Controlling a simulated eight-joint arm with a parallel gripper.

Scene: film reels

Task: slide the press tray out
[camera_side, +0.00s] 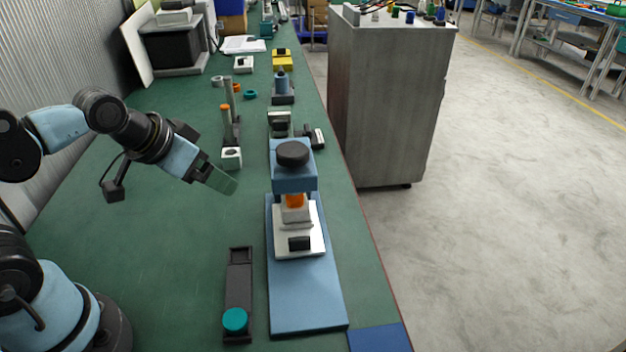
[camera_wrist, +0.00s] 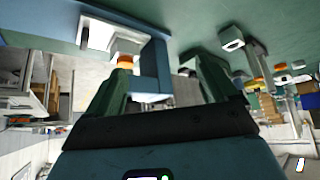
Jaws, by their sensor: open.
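The press tray (camera_side: 283,241) is a white plate with a black handle block (camera_side: 300,243). It lies on the blue base (camera_side: 304,305) of the press, with a pale block on it beneath the orange plunger. The blue press head (camera_side: 293,182) with its black round knob (camera_side: 292,154) stands over the tray's back part. My gripper (camera_side: 228,184) is left of the press head, above the table and apart from the tray. In the wrist view my gripper (camera_wrist: 164,62) shows two spread green fingers with nothing held. The white tray (camera_wrist: 97,36) shows beyond the fingers.
A dark holder with a teal round cap (camera_side: 235,320) lies left of the blue base. A post with an orange top (camera_side: 225,108) and a white block (camera_side: 231,158) stand behind my gripper. A grey cabinet (camera_side: 385,100) stands beyond the table's right edge.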

